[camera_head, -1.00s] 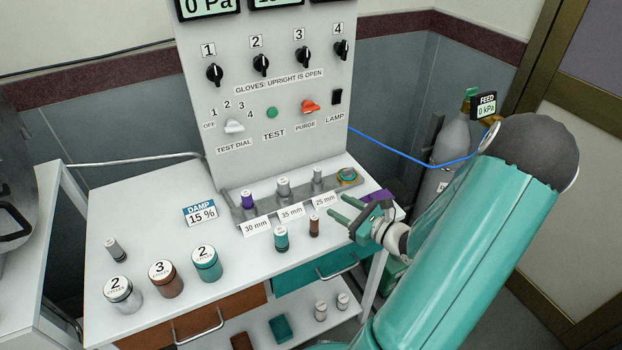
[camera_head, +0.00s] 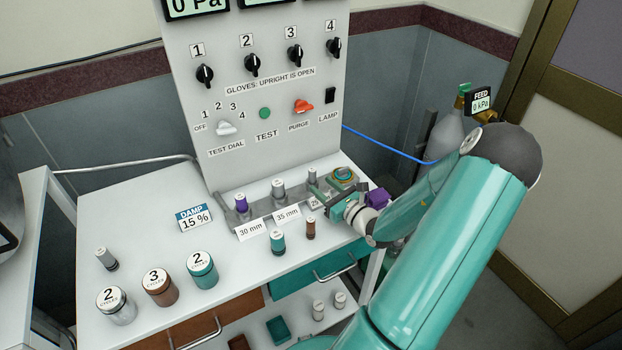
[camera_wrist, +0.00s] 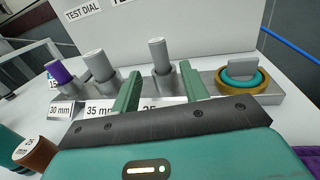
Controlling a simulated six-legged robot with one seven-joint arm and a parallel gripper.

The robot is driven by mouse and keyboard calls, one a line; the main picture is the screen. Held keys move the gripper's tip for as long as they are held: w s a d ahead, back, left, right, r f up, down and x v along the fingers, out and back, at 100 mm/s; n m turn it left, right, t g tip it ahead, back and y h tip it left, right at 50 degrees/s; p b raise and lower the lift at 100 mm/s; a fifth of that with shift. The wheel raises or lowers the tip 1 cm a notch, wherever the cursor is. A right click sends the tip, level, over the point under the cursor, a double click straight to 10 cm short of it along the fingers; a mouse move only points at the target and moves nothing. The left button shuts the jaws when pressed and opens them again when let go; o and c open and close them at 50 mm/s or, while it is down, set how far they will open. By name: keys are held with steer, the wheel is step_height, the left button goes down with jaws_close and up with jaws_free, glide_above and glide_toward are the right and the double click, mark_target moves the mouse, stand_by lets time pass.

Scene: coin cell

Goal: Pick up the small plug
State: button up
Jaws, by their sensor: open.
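The small plug is a short grey cylinder standing upright in the 25 mm place of the grey rack; it shows in the wrist view (camera_wrist: 159,58) and in the head view (camera_head: 312,176). My gripper (camera_head: 323,189) is at the right part of the rack, open. In the wrist view its two green fingers (camera_wrist: 160,80) point toward the plug, one to each side of it, with gaps visible. I cannot tell whether the tips reach past the plug. The gripper partly hides the 25 mm label.
A purple-topped plug (camera_head: 241,203) and another grey plug (camera_head: 278,189) stand left along the rack. A ringed green-and-brass fitting (camera_wrist: 240,80) sits at its right end. Teal (camera_head: 277,242) and brown (camera_head: 311,228) small cylinders stand in front. The panel (camera_head: 270,130) rises behind.

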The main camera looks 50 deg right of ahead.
mark_target(315, 177)
steer(key=w, duration=0.6)
steer(key=shift+d+r, duration=0.35)
steer(key=shift+d, duration=0.05)
jaws_close()
